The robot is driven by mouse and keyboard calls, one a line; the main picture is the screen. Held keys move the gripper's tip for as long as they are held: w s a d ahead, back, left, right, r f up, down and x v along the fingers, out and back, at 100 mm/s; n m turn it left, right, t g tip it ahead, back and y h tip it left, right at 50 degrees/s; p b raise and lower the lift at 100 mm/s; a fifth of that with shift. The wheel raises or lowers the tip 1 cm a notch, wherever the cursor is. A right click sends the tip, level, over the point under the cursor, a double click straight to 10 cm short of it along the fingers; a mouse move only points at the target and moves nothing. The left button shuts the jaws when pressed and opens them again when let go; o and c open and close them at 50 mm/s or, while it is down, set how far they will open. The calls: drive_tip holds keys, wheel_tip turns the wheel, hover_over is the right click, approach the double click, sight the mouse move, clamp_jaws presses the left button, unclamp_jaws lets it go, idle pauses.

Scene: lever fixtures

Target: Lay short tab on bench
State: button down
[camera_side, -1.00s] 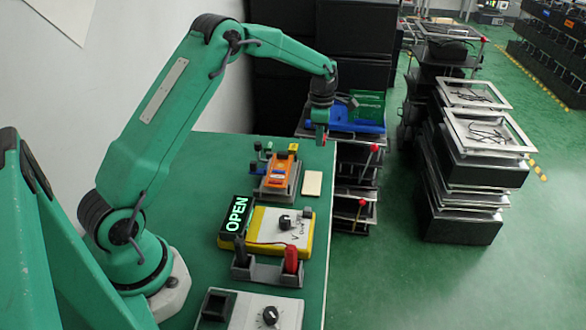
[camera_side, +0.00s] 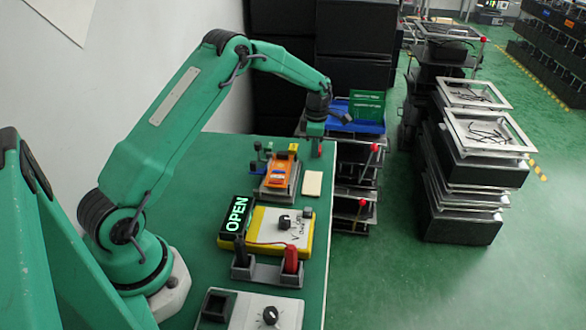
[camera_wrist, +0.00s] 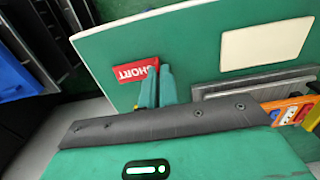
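The red tab marked SHORT (camera_wrist: 132,74) shows in the wrist view, with its right end between my gripper's green fingers (camera_wrist: 155,74). The fingers look closed on that end, and the rest of the tab sticks out to the left over the bench (camera_wrist: 195,50). In the side view my gripper (camera_side: 314,150) points down near the far right corner of the bench, low over its surface. The tab is too small there to make out clearly, and I cannot tell whether it touches the bench.
A pale flat plate (camera_side: 312,183) lies nearer on the bench, beside an orange device (camera_side: 277,180) in a grey holder. A yellow meter (camera_side: 285,233) and a display reading OPEN (camera_side: 236,216) stand closer. The bench edge is close to my gripper; a blue bin (camera_side: 360,122) is beyond.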

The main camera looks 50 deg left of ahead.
drive_tip(key=shift+f, duration=0.15)
drive_tip(key=c, duration=1.7)
unclamp_jaws()
wheel_tip(320, 180, up, 12)
drive_tip(key=shift+r, duration=0.2)
